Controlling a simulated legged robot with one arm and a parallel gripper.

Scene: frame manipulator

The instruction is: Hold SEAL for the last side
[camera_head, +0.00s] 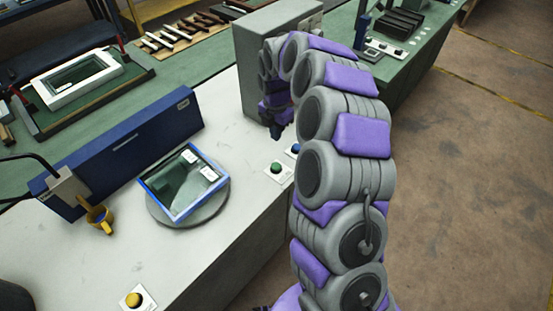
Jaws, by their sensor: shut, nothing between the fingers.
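A picture-frame-like panel (183,182) with a blue edge and dark glass lies on a round grey turntable (160,213) on the white worktop. Two white labels sit on its glass. Several push buttons are on the worktop: a green one (277,168), a blue one (294,148) partly hidden by my arm, and a yellow one (133,299) near the front. I cannot read which is marked SEAL. My gripper (275,132) is shut and empty, pointing down beside the grey box, just above and left of the blue button. Whether it touches anything is unclear.
A grey box (245,65) stands behind my gripper. A white frame (77,79) lies on the green bench. Open floor is at right.

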